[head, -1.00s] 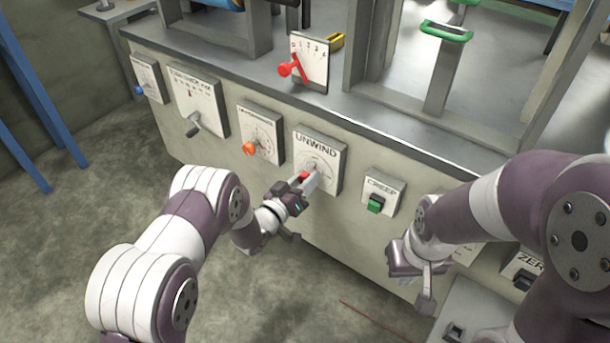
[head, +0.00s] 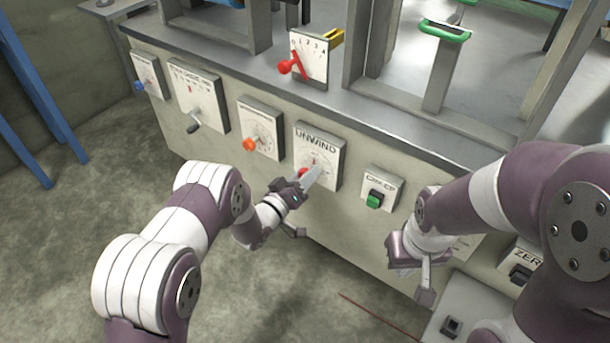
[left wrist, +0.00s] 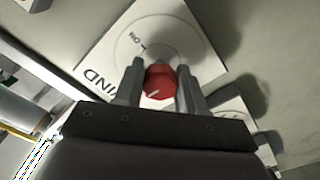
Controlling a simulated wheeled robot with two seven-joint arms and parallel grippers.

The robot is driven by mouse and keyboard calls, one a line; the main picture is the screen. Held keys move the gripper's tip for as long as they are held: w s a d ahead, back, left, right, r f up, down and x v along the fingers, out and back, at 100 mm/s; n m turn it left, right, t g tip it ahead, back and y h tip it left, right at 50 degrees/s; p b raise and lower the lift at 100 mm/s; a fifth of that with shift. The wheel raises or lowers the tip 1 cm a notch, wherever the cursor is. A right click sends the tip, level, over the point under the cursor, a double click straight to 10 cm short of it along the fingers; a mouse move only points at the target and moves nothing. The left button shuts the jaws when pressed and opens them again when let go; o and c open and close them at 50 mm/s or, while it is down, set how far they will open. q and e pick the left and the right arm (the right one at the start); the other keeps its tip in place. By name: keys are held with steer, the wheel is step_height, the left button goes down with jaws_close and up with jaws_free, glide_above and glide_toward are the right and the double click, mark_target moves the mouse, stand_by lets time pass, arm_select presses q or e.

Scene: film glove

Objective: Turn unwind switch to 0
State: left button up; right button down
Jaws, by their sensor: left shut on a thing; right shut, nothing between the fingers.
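The unwind switch is a red knob (left wrist: 160,82) on a white square plate marked UNWIND (head: 326,150), on the front of the machine. My left gripper (left wrist: 160,88) is shut on the red knob, one finger on each side of it. In the head view my left gripper (head: 311,179) hides most of the knob. A pale line on the knob shows in the left wrist view, but I cannot read the setting. My right gripper (head: 424,290) is shut and empty, hanging in front of the machine below the CREEP plate.
Left of the unwind plate is a plate with an orange knob (head: 249,144). Right of it is the CREEP plate with a green switch (head: 375,199). A red lever (head: 287,67) stands on the ledge above. The floor in front is mostly clear.

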arm_select(q)
steer(key=o, duration=1.1)
steer(key=shift+f, duration=0.1)
steer(key=shift+c, duration=0.2)
steer(key=shift+s, duration=0.1)
steer(key=p+v, duration=0.4)
steer(key=v, duration=0.8)
steer(key=shift+s+a, duration=0.15)
steer(key=shift+s, duration=0.1)
